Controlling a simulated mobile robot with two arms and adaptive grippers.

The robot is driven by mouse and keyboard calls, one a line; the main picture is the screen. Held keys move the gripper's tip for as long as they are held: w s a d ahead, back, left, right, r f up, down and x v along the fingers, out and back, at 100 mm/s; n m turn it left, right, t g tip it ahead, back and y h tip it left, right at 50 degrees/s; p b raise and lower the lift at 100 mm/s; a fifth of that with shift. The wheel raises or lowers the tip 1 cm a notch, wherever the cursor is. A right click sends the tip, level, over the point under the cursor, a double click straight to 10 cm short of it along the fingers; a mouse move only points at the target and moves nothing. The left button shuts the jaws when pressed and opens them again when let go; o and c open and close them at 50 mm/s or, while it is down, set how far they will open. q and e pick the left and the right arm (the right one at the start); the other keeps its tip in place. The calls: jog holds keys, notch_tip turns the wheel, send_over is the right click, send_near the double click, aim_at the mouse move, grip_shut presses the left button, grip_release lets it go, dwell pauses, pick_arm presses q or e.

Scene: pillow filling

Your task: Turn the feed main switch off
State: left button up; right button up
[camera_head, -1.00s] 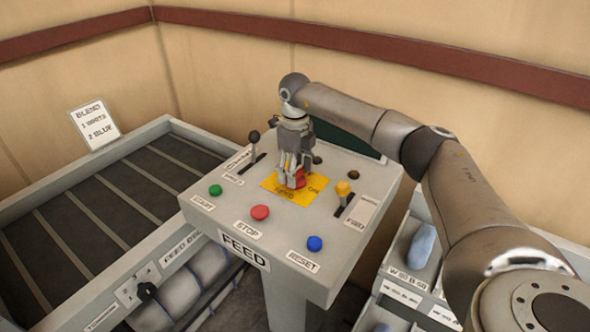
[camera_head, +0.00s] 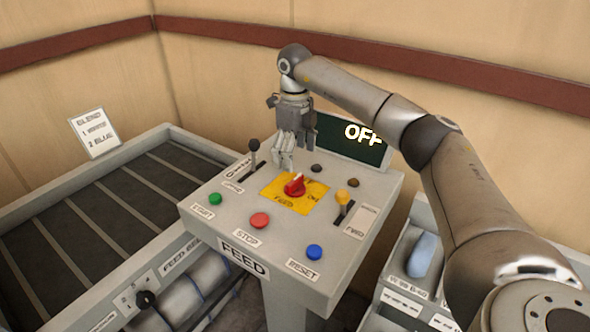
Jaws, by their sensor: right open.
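The red rotary feed main switch (camera_head: 294,186) sits on a yellow plate (camera_head: 283,204) in the middle of the grey FEED console (camera_head: 250,232). A dark display (camera_head: 345,139) at the back of the console reads OFF in lit letters. My right gripper (camera_head: 284,163) is open and empty. It hangs pointing down, above and behind the red switch, apart from it. My left gripper is not in view.
A black-knobbed lever (camera_head: 253,155) stands left of the yellow plate and a yellow-knobbed lever (camera_head: 342,196) right of it. Green (camera_head: 215,199), red (camera_head: 259,220) and blue (camera_head: 314,251) buttons line the front. A slatted conveyor (camera_head: 110,205) lies left, bins (camera_head: 413,262) right.

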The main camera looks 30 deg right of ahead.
notch_tip(320, 180, up, 4)
jog(key=shift+r, duration=0.1)
dwell(0.6)
